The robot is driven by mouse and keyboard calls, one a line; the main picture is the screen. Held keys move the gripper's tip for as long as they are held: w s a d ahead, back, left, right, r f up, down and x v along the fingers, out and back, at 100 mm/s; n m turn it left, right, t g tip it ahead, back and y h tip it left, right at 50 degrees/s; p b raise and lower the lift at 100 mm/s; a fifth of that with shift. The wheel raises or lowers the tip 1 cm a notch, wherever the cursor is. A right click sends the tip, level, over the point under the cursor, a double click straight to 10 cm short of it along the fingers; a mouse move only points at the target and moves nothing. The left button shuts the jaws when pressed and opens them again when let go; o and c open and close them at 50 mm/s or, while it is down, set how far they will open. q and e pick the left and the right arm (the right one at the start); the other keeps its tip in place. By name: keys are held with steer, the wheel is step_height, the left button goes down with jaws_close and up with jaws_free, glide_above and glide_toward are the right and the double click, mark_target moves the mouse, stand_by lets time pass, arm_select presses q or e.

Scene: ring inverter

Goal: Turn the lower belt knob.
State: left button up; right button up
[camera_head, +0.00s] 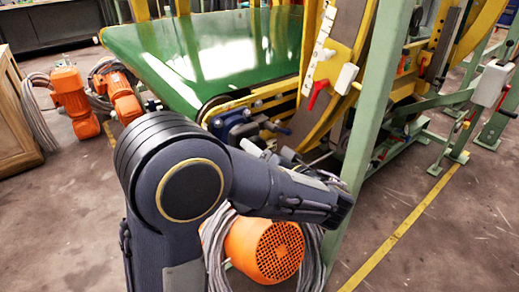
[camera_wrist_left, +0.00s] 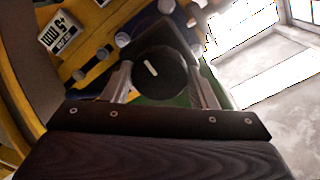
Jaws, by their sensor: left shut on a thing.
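In the left wrist view a round black knob (camera_wrist_left: 158,82) with a short white mark on its face sits between the fingers of my left gripper (camera_wrist_left: 161,72). The mark is tilted. The two grey fingers press on opposite sides of the knob, and the gripper is shut on it. In the head view my left arm reaches in across the lower middle, beside the yellow machine frame below the green belt (camera_head: 215,55). The knob cannot be made out there. My right gripper is not in view.
A green post (camera_head: 372,100) stands right of my arm. A red handle (camera_head: 318,95) is on the yellow frame. An orange motor (camera_head: 265,248) with grey cable coils lies below my forearm. More orange motors (camera_head: 72,100) are at left. Floor at right front is clear.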

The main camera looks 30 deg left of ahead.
arm_select(q)
steer(key=shift+m+p, duration=14.45)
steer(key=shift+m, duration=2.25)
steer(key=shift+f, duration=0.1)
steer(key=o, duration=1)
steer(key=shift+c, duration=0.2)
steer(key=shift+d, duration=0.1)
